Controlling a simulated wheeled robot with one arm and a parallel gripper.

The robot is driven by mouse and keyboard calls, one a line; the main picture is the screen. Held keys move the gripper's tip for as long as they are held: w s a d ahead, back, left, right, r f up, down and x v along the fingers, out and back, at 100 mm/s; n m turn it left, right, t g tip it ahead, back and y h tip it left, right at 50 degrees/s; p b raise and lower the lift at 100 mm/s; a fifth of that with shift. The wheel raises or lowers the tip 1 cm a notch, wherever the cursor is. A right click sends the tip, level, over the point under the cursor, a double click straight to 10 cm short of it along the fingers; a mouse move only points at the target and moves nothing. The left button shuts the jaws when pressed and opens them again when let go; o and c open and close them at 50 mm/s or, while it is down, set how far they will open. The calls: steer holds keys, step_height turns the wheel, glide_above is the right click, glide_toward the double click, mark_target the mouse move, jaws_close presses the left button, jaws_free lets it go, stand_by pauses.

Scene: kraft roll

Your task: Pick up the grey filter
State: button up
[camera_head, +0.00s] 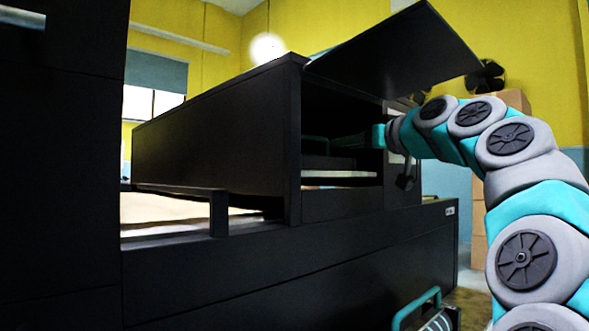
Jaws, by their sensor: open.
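My arm reaches from the right into the open compartment (341,190) of a long black machine. My gripper (338,142) is inside the opening, in deep shadow, and its fingertips are hard to make out. A dark slab-like thing (328,163) with a teal bar at its top left lies just below and left of the gripper; I cannot tell whether they touch or whether it is a filter. A ribbed grey thing with a teal handle (437,318) stands low at the bottom edge, partly cut off; it may be the grey filter. My gripper is well above and left of it.
The black hatch lid (400,53) is raised above my arm. A dark latch or knob (405,180) hangs beside the opening. Stacked cardboard boxes (478,215) stand behind my arm. A pale sheet (165,210) lies in the machine's left bay.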

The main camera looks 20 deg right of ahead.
mark_target(327, 148)
steer(key=shift+w+a, duration=0.15)
steer(key=shift+w, duration=1.35)
steer(key=w, duration=0.3)
steer(key=shift+w+a+f+p, duration=0.15)
steer(key=shift+w+p, duration=0.2)
steer(key=shift+w+a, duration=0.15)
steer(key=shift+w, duration=0.45)
steer(key=shift+c, duration=0.2)
jaws_close()
